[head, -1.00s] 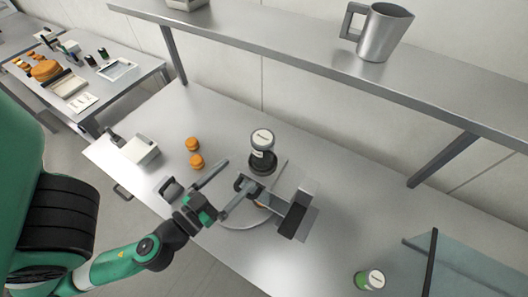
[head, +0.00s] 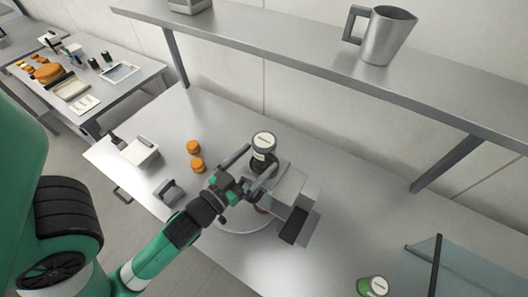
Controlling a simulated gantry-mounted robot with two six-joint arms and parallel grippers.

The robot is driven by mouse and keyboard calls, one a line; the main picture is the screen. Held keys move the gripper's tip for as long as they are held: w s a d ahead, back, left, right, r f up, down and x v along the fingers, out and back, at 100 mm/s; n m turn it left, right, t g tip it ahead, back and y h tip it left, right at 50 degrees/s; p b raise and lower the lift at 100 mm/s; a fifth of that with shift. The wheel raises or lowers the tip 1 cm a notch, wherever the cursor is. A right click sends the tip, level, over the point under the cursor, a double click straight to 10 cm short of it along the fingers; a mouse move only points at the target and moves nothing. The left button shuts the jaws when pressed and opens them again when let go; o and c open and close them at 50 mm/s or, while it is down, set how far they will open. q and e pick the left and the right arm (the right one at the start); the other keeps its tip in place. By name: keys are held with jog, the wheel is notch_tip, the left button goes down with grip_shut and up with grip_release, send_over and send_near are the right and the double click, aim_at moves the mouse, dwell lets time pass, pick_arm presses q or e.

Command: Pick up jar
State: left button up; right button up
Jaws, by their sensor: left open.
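A jar (head: 264,143) with a pale labelled lid and dark lower part stands upright on the steel table (head: 330,197). My left gripper (head: 257,168) is open, with its fingers reaching to the jar, one on its left and one low in front of it. I cannot tell whether the fingers touch it. The jar's lower part is partly hidden by the gripper. A second jar (head: 373,286), green with a pale lid, stands at the bottom right. My right gripper is not in view.
Two orange filled rounds (head: 197,165) sit left of the gripper. A grey block-like device (head: 294,222) and a white plate (head: 236,229) lie close to the arm. A shelf (head: 300,59) with a metal pitcher (head: 384,38) runs above. A glass panel (head: 480,268) stands at right.

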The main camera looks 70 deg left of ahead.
aim_at(256, 159)
pick_arm(q)
jog(key=x, duration=0.1)
jog(key=p+x, duration=0.1)
jog(key=x, duration=0.1)
jog(key=shift+w+r, duration=0.1)
jog(key=shift+r, duration=0.2)
jog(key=shift+w+a+f, duration=0.1)
jog(key=shift+w, duration=0.15)
jog(key=shift+f, duration=0.1)
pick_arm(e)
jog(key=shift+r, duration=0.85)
pick_arm(q)
jog(key=c, duration=1.5)
notch_tip(256, 159, up, 10)
jog(key=p, duration=0.4)
jog(key=shift+f, duration=0.25)
jog(key=shift+c, duration=0.2)
jog(key=shift+r+p, duration=0.35)
jog(key=shift+p, duration=0.1)
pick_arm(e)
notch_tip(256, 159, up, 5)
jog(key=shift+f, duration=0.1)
pick_arm(q)
jog(key=shift+f, duration=0.1)
